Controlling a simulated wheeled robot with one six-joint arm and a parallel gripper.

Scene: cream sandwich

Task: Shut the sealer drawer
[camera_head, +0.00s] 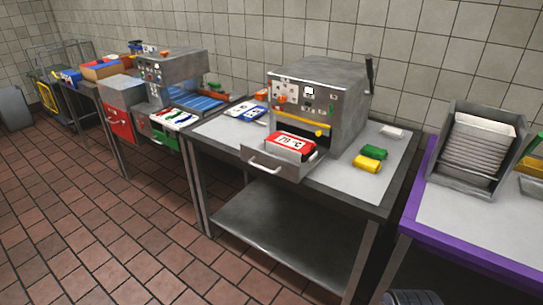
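The sealer (320,100) is a grey metal box with a control panel, standing on a steel table in the middle of the head view. Its drawer (283,168) is pulled out at the front, with a bar handle (265,164) on its front face. A red and white package marked "79 °C" (291,144) sits in the open drawer. A yellow bar (303,124) runs across the sealer front above the drawer opening. My gripper is not in this view.
Yellow (367,164) and green (374,152) blocks lie right of the sealer. A purple-edged table (480,218) with a tray rack (477,145) stands at the right. Another machine (172,75) stands at the left. The tiled floor (110,230) in front is clear.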

